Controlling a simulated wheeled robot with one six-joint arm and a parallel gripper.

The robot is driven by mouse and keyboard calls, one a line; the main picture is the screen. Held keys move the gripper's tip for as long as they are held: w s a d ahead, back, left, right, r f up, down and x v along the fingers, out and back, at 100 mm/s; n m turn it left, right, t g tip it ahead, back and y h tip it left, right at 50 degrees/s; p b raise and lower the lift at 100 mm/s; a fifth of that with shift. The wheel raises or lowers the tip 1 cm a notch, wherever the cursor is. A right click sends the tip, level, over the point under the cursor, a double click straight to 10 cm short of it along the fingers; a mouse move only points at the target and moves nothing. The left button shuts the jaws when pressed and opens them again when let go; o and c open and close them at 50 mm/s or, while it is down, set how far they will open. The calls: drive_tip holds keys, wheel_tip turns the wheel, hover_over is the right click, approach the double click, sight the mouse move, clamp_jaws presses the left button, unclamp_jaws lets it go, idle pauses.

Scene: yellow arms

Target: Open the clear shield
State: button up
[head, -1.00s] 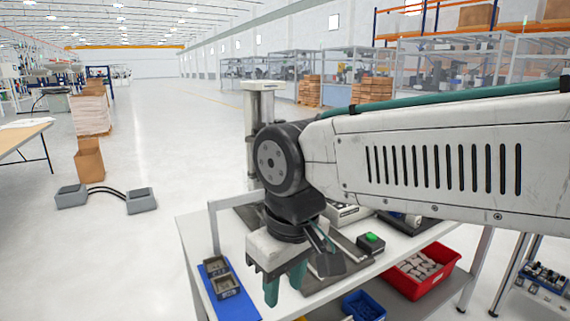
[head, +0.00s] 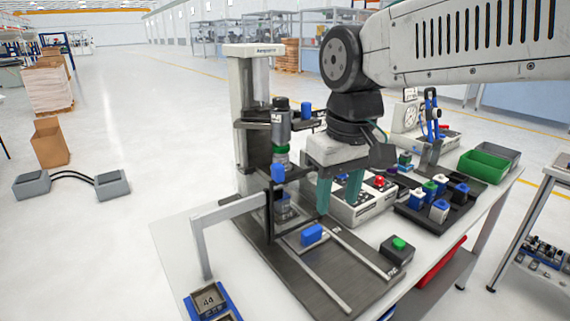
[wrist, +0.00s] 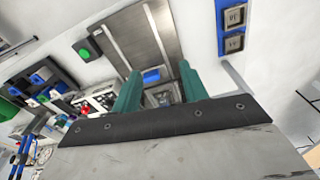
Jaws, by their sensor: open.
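My gripper (head: 338,200) is open, its two teal fingers pointing down and apart beside the press station (head: 240,125). Nothing is held between them. I cannot make out a clear shield panel with certainty. A blue block (head: 311,235) sits on the station's dark base plate (head: 325,280), below and left of the fingers. A blue knob (head: 278,172) is by the press tool, left of the fingers. In the wrist view, my gripper (wrist: 158,68) has a blue block (wrist: 152,76) in line between its fingers; whether it is within reach is unclear.
A grey bracket (head: 205,250) stands left of the station, near a blue tray (head: 190,302) with square parts. A box with a green button (head: 398,244) is at the right. A control box with a red button (head: 379,182) and a black parts rack (head: 450,217) stand behind.

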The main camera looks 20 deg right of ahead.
drive_tip(key=w+r, duration=0.3)
drive_tip(key=w, duration=0.6)
drive_tip(key=n+g, duration=0.1)
hover_over(278, 165)
drive_tip(key=shift+s+d+r, duration=0.1)
drive_tip(key=shift+s+r, duration=0.15)
drive_tip(key=shift+r, duration=0.05)
drive_tip(key=shift+w+f, duration=0.15)
drive_tip(key=shift+w, duration=0.15)
drive_tip(key=shift+w+f, duration=0.1)
drive_tip(key=shift+f, duration=0.2)
wheel_tip(278, 165, down, 7)
clamp_jaws()
